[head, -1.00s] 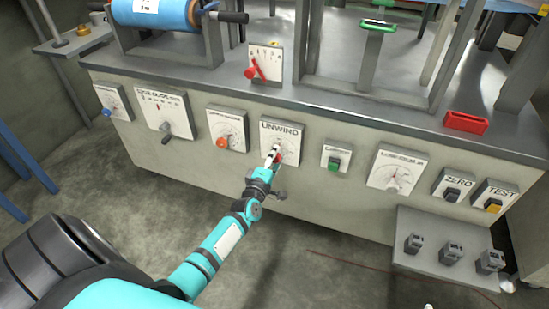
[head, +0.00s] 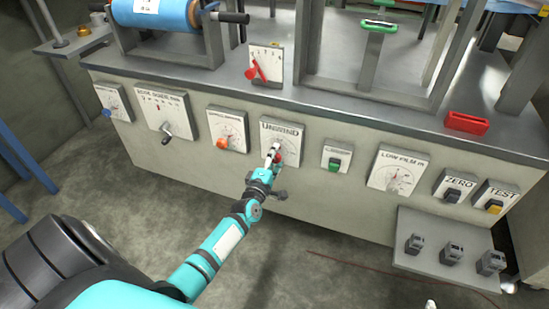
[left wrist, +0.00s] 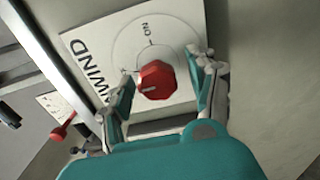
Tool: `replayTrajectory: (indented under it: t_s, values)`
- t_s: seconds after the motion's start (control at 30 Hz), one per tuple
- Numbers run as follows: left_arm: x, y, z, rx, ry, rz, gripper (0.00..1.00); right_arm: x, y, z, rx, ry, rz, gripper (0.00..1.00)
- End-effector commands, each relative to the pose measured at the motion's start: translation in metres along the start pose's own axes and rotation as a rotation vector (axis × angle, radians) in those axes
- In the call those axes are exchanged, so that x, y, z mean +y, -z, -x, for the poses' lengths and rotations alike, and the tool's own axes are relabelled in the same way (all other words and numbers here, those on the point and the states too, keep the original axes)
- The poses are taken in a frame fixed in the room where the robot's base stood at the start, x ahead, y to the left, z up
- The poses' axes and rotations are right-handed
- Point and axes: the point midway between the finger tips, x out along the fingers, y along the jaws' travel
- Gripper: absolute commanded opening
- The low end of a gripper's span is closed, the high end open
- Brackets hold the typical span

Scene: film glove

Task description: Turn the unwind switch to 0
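The unwind switch is a red faceted knob (left wrist: 157,79) on a white panel marked UNWIND (head: 281,139), on the front of the grey machine. In the left wrist view the panel (left wrist: 118,32) shows the word ON and part of a dial circle; a white mark shows on the knob, towards its lower left. My left gripper (head: 274,153) is at the knob. In the left wrist view its fingers (left wrist: 158,82) stand either side of the knob, with visible gaps, so it looks open. A small pale tip at the bottom edge of the head view may be my right gripper (head: 430,305).
An orange-knob panel (head: 227,130) is left of the unwind panel and a green switch (head: 335,163) right of it. A red lever (head: 256,72) stands on the ledge above. A shelf with several grey blocks (head: 451,253) juts out at lower right.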

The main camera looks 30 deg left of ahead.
Motion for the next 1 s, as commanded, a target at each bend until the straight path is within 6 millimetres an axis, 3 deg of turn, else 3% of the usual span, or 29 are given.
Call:
replayTrajectory:
  t_s: [0.27, 0.7, 1.0]
  values:
    - [0.000, -0.001, 0.006, -0.001, -0.001, 0.000, 0.59, -0.001, 0.001, 0.000, 0.002, 0.002, 0.000, 0.59]
    - [-0.001, 0.000, 0.091, 0.000, 0.001, -0.001, 0.59, 0.000, 0.000, 0.000, 0.001, 0.001, 0.000, 0.59]
    - [0.000, 0.000, 0.119, 0.000, 0.000, -0.001, 0.59, 0.000, 0.000, 0.000, 0.000, 0.001, 0.000, 0.59]
